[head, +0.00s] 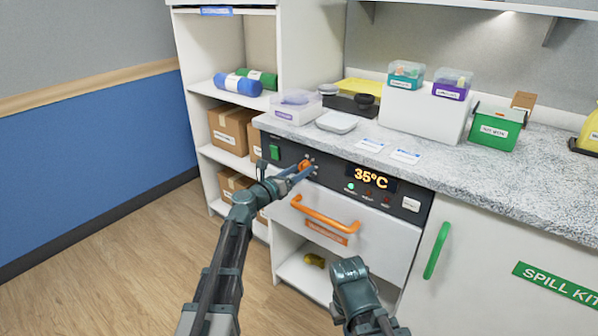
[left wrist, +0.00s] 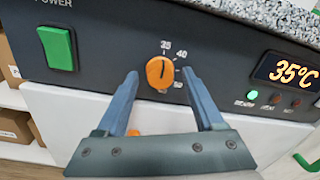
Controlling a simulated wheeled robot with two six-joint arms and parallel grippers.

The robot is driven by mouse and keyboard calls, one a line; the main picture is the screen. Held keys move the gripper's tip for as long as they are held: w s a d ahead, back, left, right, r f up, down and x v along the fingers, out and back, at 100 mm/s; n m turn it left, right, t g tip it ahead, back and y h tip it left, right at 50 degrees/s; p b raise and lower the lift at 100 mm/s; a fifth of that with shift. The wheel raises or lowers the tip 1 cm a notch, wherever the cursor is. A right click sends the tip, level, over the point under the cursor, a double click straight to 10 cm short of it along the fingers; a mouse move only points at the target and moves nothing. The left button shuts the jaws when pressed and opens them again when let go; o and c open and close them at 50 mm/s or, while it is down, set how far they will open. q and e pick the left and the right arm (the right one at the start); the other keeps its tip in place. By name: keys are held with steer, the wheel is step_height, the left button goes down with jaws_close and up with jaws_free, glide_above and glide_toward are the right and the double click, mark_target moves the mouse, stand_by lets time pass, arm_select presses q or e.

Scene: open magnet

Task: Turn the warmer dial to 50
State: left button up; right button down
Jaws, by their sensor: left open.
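In the head view the dial (head: 305,164) is partly covered by my left gripper (head: 298,173). My left gripper is open, with one blue finger on each side of the dial; I cannot tell if they touch it. The warmer display (left wrist: 288,70) reads 35°C. My right arm shows at the bottom of the head view, but its fingers do not show.
A green power switch (left wrist: 57,47) is left of the dial. An orange drawer handle (head: 322,214) sticks out below the panel. The speckled counter (head: 440,170) above holds boxes and a scale. Shelves with cartons (head: 228,128) stand to the left; the floor in front is clear.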

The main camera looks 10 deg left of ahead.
arm_select(q)
jaws_close()
stand_by(0.3)
steer(key=shift+m, duration=0.3)
steer(key=m, duration=0.5)
steer(key=shift+p, duration=0.3)
steer(key=m, duration=0.6)
steer(key=shift+y, duration=0.3)
steer(key=m, duration=0.6)
steer(key=shift+m, duration=0.3)
steer(key=shift+r+m, duration=0.1)
steer(key=shift+m, duration=2.4)
steer(key=shift+s+d, duration=0.1)
